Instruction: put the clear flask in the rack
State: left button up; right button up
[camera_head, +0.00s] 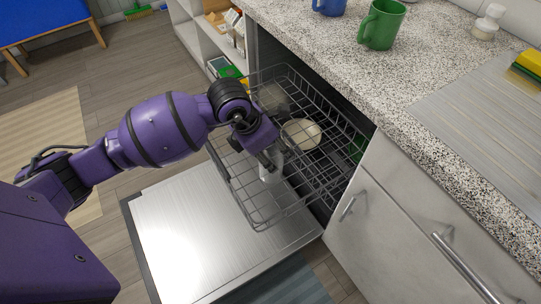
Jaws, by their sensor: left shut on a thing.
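My left gripper (272,160) reaches in from the left over the pulled-out wire rack (264,217) of the dishwasher. It is shut on the clear flask (270,175), a small pale, see-through thing just below the fingers. The flask looks roughly upright and within the rack's outline, near its front left part. I cannot tell whether its base touches the wires. The gripper hides the flask's top. My right gripper is not in view.
A cream bowl (301,133) and a clear container (271,98) sit in the rack. The open dishwasher door (200,235) lies below. A green mug (381,25), a blue mug (329,6) and a white bottle (488,22) stand on the speckled counter (420,125).

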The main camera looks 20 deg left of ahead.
pick_arm(q)
jog(key=shift+w+a+f, duration=0.15)
jog(key=shift+w+f, duration=0.05)
jog(key=shift+f, duration=0.8)
jog(key=shift+w+a+f, duration=0.1)
jog(key=shift+w+f, duration=0.05)
jog(key=shift+f, duration=0.95)
jog(key=o, duration=1.2)
